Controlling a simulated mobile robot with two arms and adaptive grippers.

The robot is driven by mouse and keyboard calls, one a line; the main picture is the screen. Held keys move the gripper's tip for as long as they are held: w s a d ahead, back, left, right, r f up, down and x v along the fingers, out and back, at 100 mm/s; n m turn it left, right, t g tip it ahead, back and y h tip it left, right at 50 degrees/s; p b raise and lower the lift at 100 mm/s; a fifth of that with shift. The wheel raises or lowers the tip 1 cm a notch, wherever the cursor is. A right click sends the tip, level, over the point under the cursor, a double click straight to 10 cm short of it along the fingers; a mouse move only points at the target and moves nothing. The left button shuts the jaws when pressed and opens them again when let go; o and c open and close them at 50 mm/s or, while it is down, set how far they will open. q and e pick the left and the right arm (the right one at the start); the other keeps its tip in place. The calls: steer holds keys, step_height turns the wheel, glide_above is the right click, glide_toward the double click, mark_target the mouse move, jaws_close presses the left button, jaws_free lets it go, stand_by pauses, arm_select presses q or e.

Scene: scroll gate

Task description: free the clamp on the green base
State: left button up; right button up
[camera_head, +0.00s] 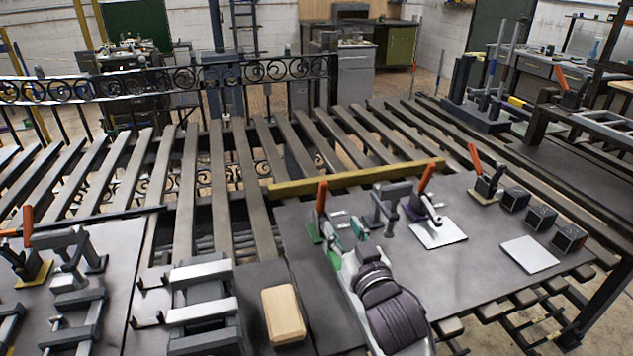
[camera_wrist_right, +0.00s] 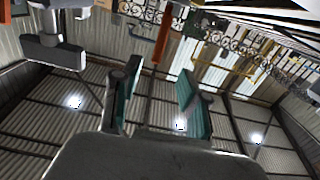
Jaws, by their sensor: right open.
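The clamp on the green base (camera_head: 314,229) stands at the left part of the right-hand dark table. Its orange handle (camera_head: 322,196) points up. My right gripper (camera_head: 346,240) is just to the right of and in front of this clamp, with its fingers apart. In the wrist view the open fingers with teal pads (camera_wrist_right: 160,92) have an orange handle (camera_wrist_right: 163,35) beyond them, in line with the gap. Nothing shows between the pads. My arm hides part of the green base and the clamp's lower parts. My left gripper is not in view.
A yellow-base clamp (camera_head: 484,196) and dark cubes (camera_head: 541,217) are farther right. A wooden block (camera_head: 283,314) lies left of my arm. A yellow bar (camera_head: 350,178) runs along the table's back.

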mark_target(324, 195)
steer(key=x, duration=0.6)
steer(key=shift+r+p, duration=0.25)
steer(key=shift+p, duration=0.05)
steer(key=x, duration=0.6)
steer(key=shift+w+a+f, duration=0.15)
steer(key=shift+w+f, duration=0.05)
steer(key=shift+w, duration=0.15)
steer(key=shift+w+a, duration=0.1)
steer(key=shift+w, duration=0.25)
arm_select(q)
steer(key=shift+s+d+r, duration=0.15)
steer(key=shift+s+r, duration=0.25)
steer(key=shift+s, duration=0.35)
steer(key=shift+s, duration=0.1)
arm_select(e)
steer(key=shift+c, duration=0.2)
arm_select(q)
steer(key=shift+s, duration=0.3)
arm_select(e)
jaws_close()
